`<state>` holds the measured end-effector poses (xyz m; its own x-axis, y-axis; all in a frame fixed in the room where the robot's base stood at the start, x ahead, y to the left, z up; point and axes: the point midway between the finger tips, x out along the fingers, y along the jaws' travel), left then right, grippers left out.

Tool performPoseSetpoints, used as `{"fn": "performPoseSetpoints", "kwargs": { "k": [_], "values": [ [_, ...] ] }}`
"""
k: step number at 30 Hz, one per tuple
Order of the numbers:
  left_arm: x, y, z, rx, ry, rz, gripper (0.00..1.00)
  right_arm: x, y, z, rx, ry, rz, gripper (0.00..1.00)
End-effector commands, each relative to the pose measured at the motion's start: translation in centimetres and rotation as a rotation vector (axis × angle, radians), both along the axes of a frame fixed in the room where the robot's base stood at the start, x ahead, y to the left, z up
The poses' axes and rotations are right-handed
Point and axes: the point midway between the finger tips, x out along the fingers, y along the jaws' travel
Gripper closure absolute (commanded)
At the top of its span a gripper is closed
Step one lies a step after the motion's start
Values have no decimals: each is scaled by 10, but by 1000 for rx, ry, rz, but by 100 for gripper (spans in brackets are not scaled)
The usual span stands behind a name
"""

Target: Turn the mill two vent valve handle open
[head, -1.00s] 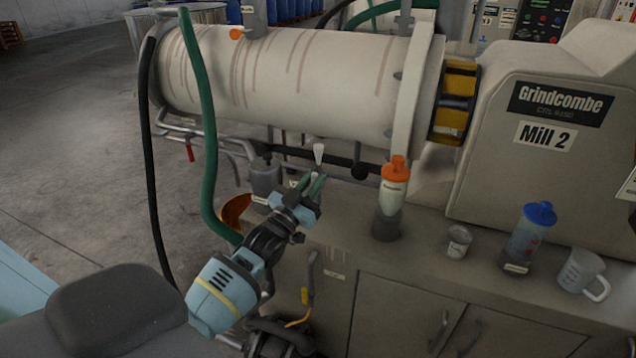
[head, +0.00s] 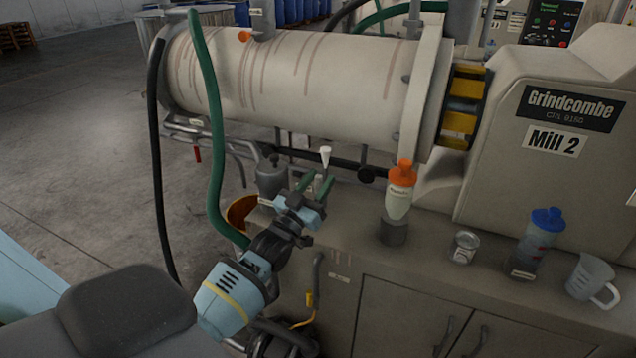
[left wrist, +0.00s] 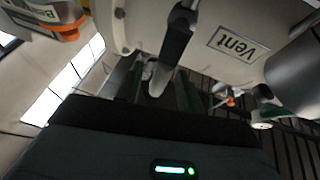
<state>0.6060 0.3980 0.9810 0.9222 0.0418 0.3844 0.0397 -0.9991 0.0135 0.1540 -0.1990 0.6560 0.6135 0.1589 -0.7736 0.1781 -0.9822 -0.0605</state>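Mill 2 (head: 310,75) is a cream drum with streaks, lying level. A pale tapered handle (head: 325,157) stands below the drum. In the left wrist view, a dark lever (left wrist: 178,35) with a pale tapered end (left wrist: 160,80) sits beside a "Vent" label (left wrist: 238,45). My left gripper (head: 319,181) is open, its green fingers just below the pale handle. In the wrist view the pale end shows between the fingers of the left gripper (left wrist: 160,90); I cannot tell whether they touch it. My right gripper is not in view.
A bottle with an orange cap (head: 400,190) stands on the bench right of my gripper. A small can (head: 464,247), a blue-lidded shaker (head: 537,240) and a clear jug (head: 590,277) stand farther right. A green hose (head: 213,130) hangs left of my gripper.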

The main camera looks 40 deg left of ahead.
Motion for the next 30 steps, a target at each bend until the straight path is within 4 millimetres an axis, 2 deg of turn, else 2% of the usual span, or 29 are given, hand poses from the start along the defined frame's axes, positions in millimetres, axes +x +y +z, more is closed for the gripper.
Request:
{"fn": "performPoseSetpoints", "kwargs": {
  "k": [10, 21, 25, 30],
  "values": [
    [-6, -1, -4, 2, 2, 0, 63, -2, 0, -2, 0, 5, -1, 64],
    [-56, -3, -26, 1, 4, 0, 63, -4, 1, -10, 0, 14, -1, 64],
    [-68, -3, -30, 0, 3, 0, 63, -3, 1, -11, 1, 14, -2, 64],
    [-72, -3, -30, 0, 0, 0, 63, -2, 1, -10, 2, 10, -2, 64]
  ]
}}
